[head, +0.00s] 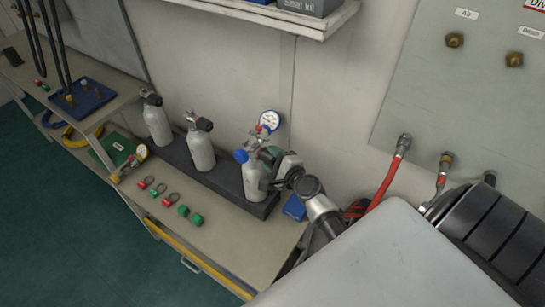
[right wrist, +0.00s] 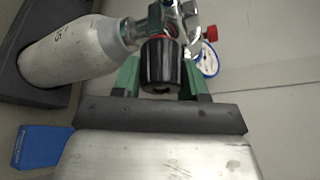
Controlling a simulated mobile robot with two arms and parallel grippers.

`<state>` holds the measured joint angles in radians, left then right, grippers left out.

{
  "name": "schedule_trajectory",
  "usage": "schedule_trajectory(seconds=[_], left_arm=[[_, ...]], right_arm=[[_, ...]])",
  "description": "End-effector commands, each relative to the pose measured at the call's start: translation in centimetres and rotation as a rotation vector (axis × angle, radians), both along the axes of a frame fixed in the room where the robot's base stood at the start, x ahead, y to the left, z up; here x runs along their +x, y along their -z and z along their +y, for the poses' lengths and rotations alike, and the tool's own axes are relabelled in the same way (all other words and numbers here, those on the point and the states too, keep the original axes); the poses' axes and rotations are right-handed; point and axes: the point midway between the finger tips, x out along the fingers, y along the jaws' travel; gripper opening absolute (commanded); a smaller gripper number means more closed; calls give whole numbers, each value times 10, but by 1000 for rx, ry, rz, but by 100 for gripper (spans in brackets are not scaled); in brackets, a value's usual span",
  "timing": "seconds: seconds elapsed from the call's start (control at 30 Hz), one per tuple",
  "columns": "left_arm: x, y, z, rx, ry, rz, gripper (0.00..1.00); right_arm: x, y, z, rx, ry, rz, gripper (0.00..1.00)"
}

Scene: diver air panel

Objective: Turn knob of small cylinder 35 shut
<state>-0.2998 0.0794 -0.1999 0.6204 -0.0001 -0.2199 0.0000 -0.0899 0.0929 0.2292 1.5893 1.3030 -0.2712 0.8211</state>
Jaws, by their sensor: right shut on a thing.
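The small cylinder (head: 254,180) at the right end of the dark rack is grey and upright, with a valve and gauge on top. In the right wrist view the cylinder (right wrist: 65,50) carries a partly readable number that looks like 35. Its black ribbed knob (right wrist: 161,64) sits between the green fingers of my right gripper (right wrist: 162,75), which is shut on it. In the head view my right gripper (head: 272,157) reaches the valve from the right and hides the knob. My left gripper is not in view.
Two more grey cylinders (head: 157,123) (head: 200,148) with black knobs stand left in the rack (head: 231,181). A pressure gauge (head: 269,120) is on the valve. A blue box (head: 294,207) lies right of the rack. Red and green fittings (head: 160,189) lie on the bench. A shelf (head: 290,21) hangs above.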

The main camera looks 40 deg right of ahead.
Motion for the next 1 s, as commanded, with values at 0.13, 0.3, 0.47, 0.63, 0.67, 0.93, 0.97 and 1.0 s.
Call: schedule_trajectory(seconds=[0.13,0.3,0.47,0.63,0.67,0.93,0.97,1.0], left_arm=[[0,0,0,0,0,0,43],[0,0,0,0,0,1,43],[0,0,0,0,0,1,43],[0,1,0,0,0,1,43],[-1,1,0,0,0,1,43],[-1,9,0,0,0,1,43],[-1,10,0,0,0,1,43],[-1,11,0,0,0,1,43]], right_arm=[[0,-1,1,4,-1,-2,50],[0,0,1,2,-1,0,68],[0,0,0,1,-1,0,68],[-9,0,0,0,-1,2,68],[-13,0,0,-1,-1,2,68],[-66,-6,-1,0,-1,3,68],[-72,-7,-2,0,-1,2,68],[-79,-9,-2,0,-1,2,68]])
